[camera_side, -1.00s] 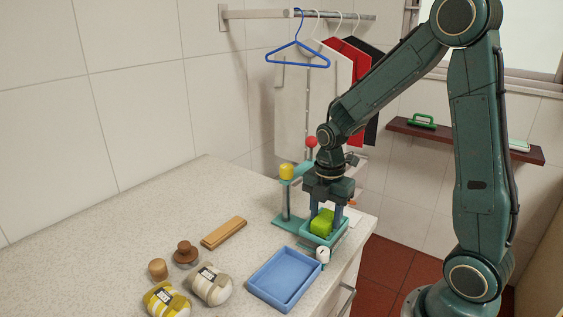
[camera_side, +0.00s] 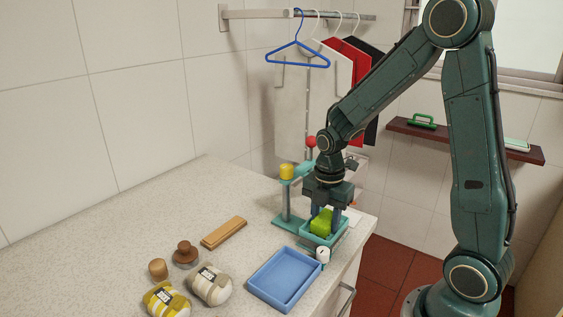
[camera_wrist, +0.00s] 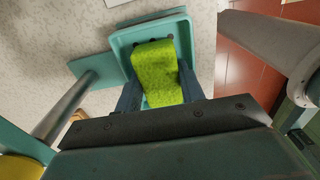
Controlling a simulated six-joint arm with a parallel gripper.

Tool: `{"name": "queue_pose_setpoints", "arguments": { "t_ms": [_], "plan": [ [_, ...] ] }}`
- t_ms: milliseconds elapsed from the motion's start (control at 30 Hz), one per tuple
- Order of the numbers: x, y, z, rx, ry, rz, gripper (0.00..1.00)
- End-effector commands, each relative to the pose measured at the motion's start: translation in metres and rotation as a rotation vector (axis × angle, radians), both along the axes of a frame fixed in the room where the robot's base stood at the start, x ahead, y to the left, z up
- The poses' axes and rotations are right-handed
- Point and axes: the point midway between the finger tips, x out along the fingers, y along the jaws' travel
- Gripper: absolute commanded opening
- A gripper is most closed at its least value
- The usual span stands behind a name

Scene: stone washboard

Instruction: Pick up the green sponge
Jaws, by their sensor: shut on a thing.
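The green sponge (camera_side: 321,222) is bright yellow-green and sits within a teal tray (camera_side: 336,236) on a teal stand at the counter's right end. The wrist view shows the sponge (camera_wrist: 158,70) between the two fingers, with the tray's rim (camera_wrist: 118,42) around it. My gripper (camera_side: 324,220) points down over the tray and is shut on the sponge, one finger on each side. The sponge's underside is hidden, so I cannot tell whether it touches the tray floor.
A blue tray (camera_side: 272,297) and a small white cup (camera_side: 323,255) stand in front. The stand's post carries a yellow knob (camera_side: 287,171). A wooden brush (camera_side: 224,232) and wrapped bundles (camera_side: 209,285) lie left. The counter's left and back are clear.

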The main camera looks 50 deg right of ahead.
Motion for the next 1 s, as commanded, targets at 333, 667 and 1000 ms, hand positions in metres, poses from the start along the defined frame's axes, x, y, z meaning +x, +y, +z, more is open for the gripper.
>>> {"name": "queue_pose_setpoints", "arguments": {
  "t_ms": [333,667,1000],
  "plan": [
    [0.0,0.0,0.008,0.0,-0.002,0.0,0.15],
    [0.001,0.0,0.047,-0.002,-0.006,0.0,0.15],
    [0.001,0.0,0.118,-0.002,-0.007,0.0,0.15]
  ]
}}
